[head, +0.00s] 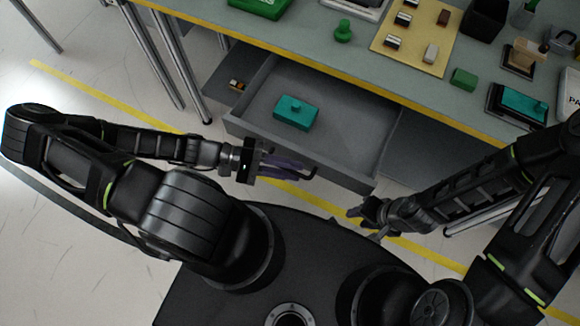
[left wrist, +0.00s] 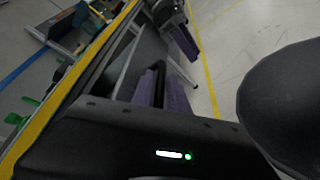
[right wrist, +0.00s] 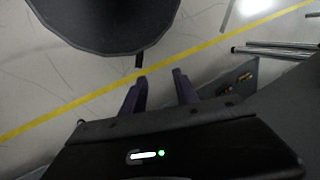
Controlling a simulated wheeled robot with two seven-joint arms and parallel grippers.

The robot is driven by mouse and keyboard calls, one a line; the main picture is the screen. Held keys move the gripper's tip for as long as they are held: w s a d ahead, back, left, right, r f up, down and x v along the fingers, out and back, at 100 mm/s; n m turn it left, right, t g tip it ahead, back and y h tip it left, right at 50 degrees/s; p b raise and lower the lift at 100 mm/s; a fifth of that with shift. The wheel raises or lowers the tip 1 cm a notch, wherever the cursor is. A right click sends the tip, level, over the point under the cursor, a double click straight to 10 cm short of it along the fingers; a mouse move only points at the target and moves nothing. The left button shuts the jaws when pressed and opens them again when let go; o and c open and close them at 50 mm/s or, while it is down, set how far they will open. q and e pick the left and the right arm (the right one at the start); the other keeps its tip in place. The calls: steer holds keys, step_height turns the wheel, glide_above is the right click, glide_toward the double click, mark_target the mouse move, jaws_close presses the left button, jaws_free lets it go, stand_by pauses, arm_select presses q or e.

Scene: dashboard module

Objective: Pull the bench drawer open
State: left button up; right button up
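The bench drawer (head: 345,140) is pulled out from under the bench top, its grey inside in view. A teal box (head: 296,112) with a small knob lies in it. My left gripper (head: 300,170) is at the drawer's front, its purple fingers around the dark handle. In the left wrist view the fingers (left wrist: 160,92) lie close on both sides of the dark handle bar (left wrist: 157,72). My right gripper (head: 370,222) is apart from the drawer, below its right front corner in the head view. The right wrist view shows its fingers (right wrist: 160,92) spread with nothing between them.
The bench top (head: 300,40) with a yellow edge holds a green knobbed piece (head: 343,32), a tan board (head: 418,40) with small parts, and a teal-topped tray (head: 520,103). Metal bench legs (head: 185,60) stand left of the drawer. A yellow line crosses the floor.

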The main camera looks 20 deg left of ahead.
arm_select(q)
steer(key=b+v, duration=0.1)
steer(key=v, duration=0.7)
steer(key=shift+s+d, duration=0.1)
steer(key=shift+s, duration=0.05)
stand_by(0.5)
